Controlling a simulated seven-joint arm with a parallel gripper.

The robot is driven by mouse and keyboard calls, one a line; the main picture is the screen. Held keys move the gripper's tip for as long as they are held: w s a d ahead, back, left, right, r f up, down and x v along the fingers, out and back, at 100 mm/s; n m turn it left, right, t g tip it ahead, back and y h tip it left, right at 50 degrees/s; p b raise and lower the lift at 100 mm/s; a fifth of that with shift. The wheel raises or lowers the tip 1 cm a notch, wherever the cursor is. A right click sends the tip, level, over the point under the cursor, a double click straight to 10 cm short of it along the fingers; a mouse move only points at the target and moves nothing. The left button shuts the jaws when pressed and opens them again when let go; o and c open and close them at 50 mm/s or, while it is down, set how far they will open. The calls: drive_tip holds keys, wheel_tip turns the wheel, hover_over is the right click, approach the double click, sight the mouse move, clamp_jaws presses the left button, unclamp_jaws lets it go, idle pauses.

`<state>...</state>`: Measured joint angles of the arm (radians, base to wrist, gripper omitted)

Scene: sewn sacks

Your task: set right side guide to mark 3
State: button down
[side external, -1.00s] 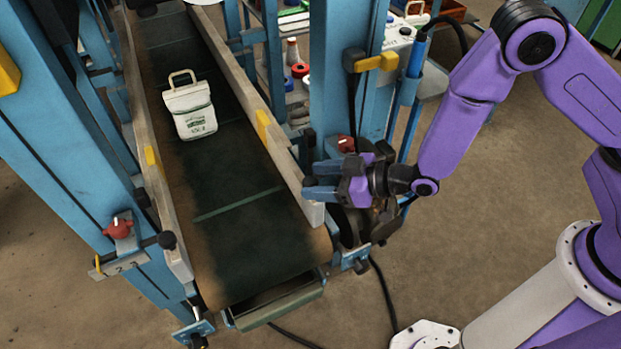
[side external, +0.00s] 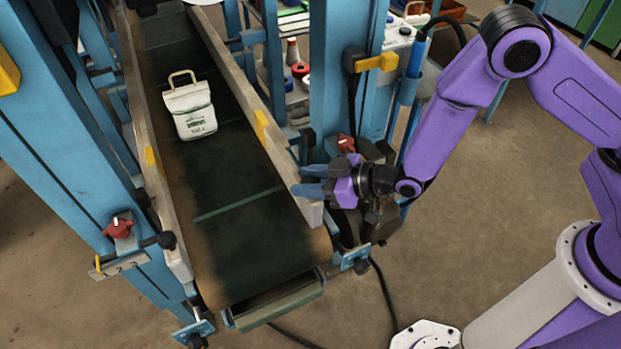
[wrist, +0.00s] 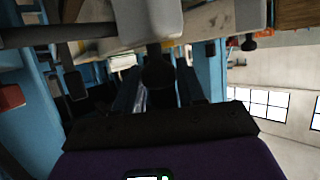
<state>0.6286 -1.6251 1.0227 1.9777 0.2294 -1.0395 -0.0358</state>
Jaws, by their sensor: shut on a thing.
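The right side guide (side external: 275,150) is a pale rail along the right edge of the conveyor belt (side external: 245,245). My gripper (side external: 312,181) is at the guide's near outer side, fingers pointing left. In the wrist view the fingers (wrist: 160,92) are on either side of a dark round knob (wrist: 158,73), below the pale guide end (wrist: 150,18), and are shut on it. A red clamp knob (side external: 346,143) stands just behind my gripper. The right guide's scale and its marks cannot be made out, so its setting cannot be read.
A white sack (side external: 190,108) lies on the belt, away from my gripper. The left guide (side external: 155,160) has its own red knob (side external: 118,228), black knob (side external: 167,240) and scale plate (side external: 122,262). A blue post (side external: 343,70) rises behind my gripper.

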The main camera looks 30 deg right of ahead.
drive_tip(key=a, duration=0.2)
drive_tip(key=shift+a, duration=0.3)
drive_tip(key=c, duration=0.8)
unclamp_jaws()
drive_tip(key=shift+o, duration=0.2)
drive_tip(key=v, duration=1.7)
drive_tip(key=shift+s+d+r, duration=0.1)
drive_tip(key=shift+s+r, duration=0.05)
drive_tip(key=shift+s, duration=0.05)
